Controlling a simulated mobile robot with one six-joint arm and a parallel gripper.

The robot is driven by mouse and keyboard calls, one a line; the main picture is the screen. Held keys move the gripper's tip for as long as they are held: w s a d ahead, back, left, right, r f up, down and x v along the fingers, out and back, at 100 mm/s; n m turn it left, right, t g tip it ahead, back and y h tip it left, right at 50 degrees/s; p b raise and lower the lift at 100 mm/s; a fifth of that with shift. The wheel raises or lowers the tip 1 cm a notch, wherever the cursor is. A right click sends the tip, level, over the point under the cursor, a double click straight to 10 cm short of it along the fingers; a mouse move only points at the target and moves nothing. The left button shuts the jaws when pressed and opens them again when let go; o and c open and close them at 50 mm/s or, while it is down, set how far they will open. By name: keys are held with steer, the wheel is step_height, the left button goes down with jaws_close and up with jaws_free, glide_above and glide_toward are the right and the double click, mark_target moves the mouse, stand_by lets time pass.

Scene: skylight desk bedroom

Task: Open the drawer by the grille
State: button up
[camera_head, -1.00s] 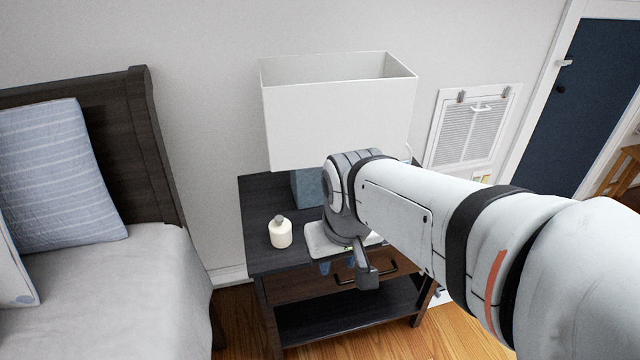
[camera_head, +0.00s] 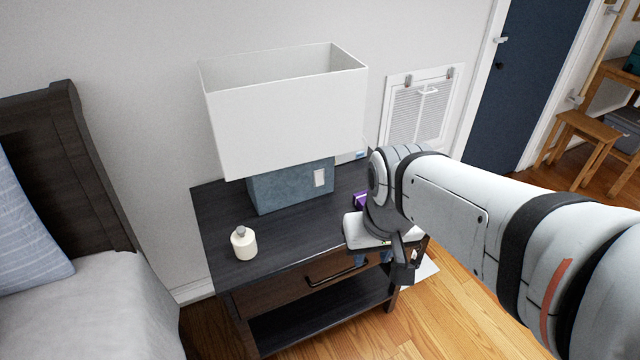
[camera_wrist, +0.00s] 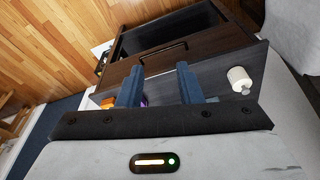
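The dark wooden nightstand's drawer (camera_head: 285,294) has a black bar handle (camera_head: 336,274) and looks shut. The grille (camera_head: 408,115) is a white louvred panel on the wall, right of the nightstand. My gripper (camera_head: 374,258) is above the nightstand's front right edge, near the handle's right end; the arm hides part of it in the head view. In the wrist view, the two blue fingers of my gripper (camera_wrist: 160,85) stand apart with nothing between them. The handle (camera_wrist: 163,53) shows beyond the fingertips on the drawer front (camera_wrist: 205,44), not touched.
A white bottle (camera_head: 244,243) and a lamp with a large white shade (camera_head: 290,115) stand on the nightstand top (camera_head: 225,225). A purple item (camera_head: 361,201) is partly behind my wrist. The bed (camera_head: 110,300) is at left.

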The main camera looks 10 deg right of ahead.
steer(key=shift+s+d, duration=0.1)
steer(key=shift+s, duration=0.05)
steer(key=n+t+y+b, duration=0.5)
steer(key=n+y+b, duration=1.2)
steer(key=n, duration=1.2)
glide_toward(341, 274)
steer(key=a+h+b, duration=0.3)
steer(key=x, duration=0.2)
steer(key=r+b+x, duration=0.1)
steer(key=x, duration=0.4)
steer(key=shift+w+a+r+b, duration=0.1)
steer(key=shift+w+b, duration=0.3)
steer(key=shift+w, duration=0.1)
steer(key=shift+c, duration=0.4)
